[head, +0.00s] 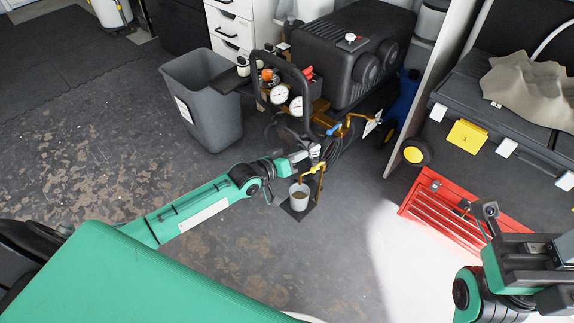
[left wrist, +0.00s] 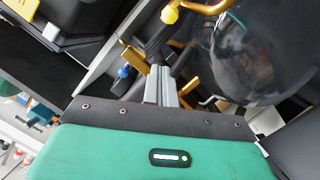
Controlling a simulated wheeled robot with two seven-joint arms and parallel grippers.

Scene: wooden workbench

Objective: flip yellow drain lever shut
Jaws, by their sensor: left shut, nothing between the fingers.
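The yellow drain lever (head: 319,167) is on a brass drain pipe at the front of the black compressor, above a grey cup (head: 299,197) holding brownish liquid. My left gripper (head: 312,152) is shut and empty, right by the lever, just above it in the picture; I cannot tell whether they touch. In the left wrist view the closed fingers (left wrist: 160,70) point up the picture, with a yellow piece (left wrist: 170,14) on a brass pipe beyond them, apart from the tips. My right gripper (head: 540,248) is at the lower right, far from the lever; its fingers are not clear.
The black compressor (head: 350,50) with gauges, a hose and a blue valve handle (head: 334,130) stands behind. A grey bin (head: 205,100) stands left of it. A red tool chest (head: 450,208) and a workbench are at right. Floor is free in front.

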